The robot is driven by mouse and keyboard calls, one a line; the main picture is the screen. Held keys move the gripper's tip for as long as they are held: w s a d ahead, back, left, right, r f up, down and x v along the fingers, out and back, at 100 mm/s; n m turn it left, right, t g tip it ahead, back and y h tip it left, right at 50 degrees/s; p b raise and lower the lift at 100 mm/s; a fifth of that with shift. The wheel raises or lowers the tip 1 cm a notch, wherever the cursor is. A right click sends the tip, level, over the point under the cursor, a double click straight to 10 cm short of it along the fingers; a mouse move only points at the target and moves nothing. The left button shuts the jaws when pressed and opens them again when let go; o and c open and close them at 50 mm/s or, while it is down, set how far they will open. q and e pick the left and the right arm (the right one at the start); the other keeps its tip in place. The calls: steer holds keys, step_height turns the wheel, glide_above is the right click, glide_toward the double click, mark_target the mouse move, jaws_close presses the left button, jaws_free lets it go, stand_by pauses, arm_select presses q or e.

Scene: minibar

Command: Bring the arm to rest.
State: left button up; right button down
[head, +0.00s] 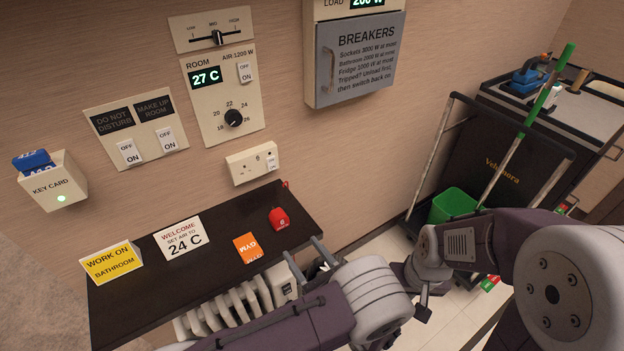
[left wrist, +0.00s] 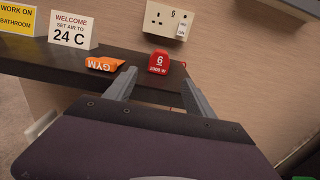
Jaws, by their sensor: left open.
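My left gripper (head: 302,250) is open over the front right edge of the dark shelf (head: 210,262). Its two grey fingers are apart with nothing between them; in the left wrist view (left wrist: 157,80) they point at the shelf. The gripper's body is partly hidden by my left arm. My right arm reaches in from the right, bent across the floor; its fingers cannot be made out.
A yellow sign (head: 112,262) and the white WELCOME card (head: 180,238) stand on the shelf. A white radiator (head: 228,305) is below. A key card holder (head: 52,182), switches and a breaker box (head: 359,60) are on the wall. A cart (head: 500,150) with a green bucket (head: 453,205) stands at right.

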arm_select(q)
steer(key=shift+s+r, duration=0.1)
steer(key=w+a+r+n+g+y+p, duration=0.1)
steer(key=a+r+n+g+y+p, duration=0.1)
steer(key=a+r+n+g, duration=0.45)
steer(key=w+a+r+n+g+y+p, duration=0.1)
steer(key=a+r+n+g+y+p, duration=0.15)
steer(key=a+r, duration=0.55)
steer(key=s+a+n+g+h+p, duration=0.2)
steer(key=s+a+n+g+h, duration=0.2)
steer(key=s+a+n+g, duration=0.6)
steer(key=s+d+f+n+t+h+p, duration=0.1)
steer(key=s+d+f+n+t+h, duration=0.1)
steer(key=s+d+f+n+h, duration=0.35)
steer(key=w+d+f+n+t+h, duration=0.1)
steer(key=w+d+n+t+h, duration=0.2)
steer(key=d+h, duration=0.3)
steer(key=shift+w+n+t, duration=0.3)
steer(key=shift+n+t, duration=0.1)
steer(key=shift+n, duration=0.35)
